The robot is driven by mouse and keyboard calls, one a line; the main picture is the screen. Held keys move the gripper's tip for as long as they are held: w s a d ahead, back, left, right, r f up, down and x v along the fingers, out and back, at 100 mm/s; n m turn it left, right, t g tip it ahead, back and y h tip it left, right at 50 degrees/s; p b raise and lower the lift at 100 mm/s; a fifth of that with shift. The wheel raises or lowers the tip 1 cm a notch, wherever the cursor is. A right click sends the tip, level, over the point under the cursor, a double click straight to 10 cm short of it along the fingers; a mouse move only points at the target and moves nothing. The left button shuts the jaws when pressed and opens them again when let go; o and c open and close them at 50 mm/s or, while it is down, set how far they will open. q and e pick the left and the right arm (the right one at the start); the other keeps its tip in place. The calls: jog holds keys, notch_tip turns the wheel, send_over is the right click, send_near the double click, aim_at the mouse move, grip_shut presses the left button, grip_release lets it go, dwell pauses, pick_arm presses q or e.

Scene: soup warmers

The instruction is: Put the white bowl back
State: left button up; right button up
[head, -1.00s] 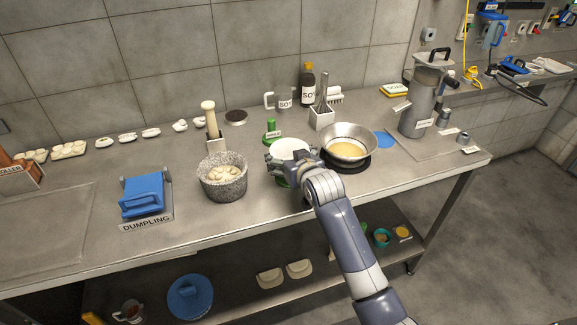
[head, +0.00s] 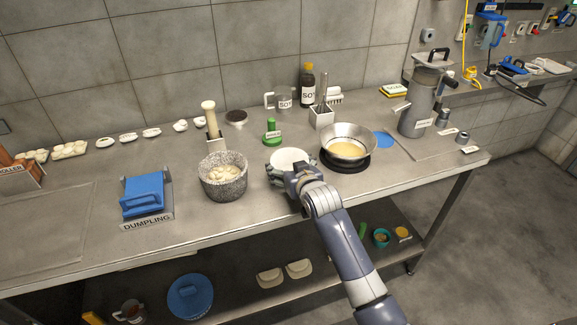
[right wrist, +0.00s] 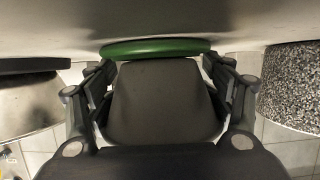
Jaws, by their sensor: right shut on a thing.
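The white bowl (head: 290,158) stands upright at the front middle of the counter, between the stone pot and the steel pan. My right gripper (head: 290,171) is shut on its near side. In the right wrist view, which looks upside down, my fingers flank a dark shaded shape (right wrist: 160,95), apparently the bowl's wall. Its narrow end meets a green disc (right wrist: 155,47) lying on the counter; I cannot tell if there is a slight gap. The disc is hidden in the head view. My left gripper is not in view.
The stone pot (head: 222,186) with dumplings stands close left, and the steel pan (head: 347,131) close right. A green holder (head: 272,138) is just behind the bowl. A blue dumpling press (head: 145,195) is farther left. Bare counter lies in front of the pot.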

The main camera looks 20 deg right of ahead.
jog(key=o, duration=1.2)
jog(key=shift+s+a+f, duration=0.1)
jog(key=shift+s+f, duration=0.05)
jog(key=shift+f, duration=0.35)
jog(key=shift+s+f, duration=0.15)
jog(key=shift+f, duration=0.3)
jog(key=shift+o, duration=0.2)
jog(key=shift+r, duration=0.1)
jog(key=shift+w+r, duration=0.1)
jog(key=shift+r, duration=0.35)
jog(key=v, duration=0.8)
jog(key=r+v, duration=0.1)
jog(key=v, duration=0.3)
jog(key=shift+w+p, duration=0.2)
jog(key=shift+p, duration=0.15)
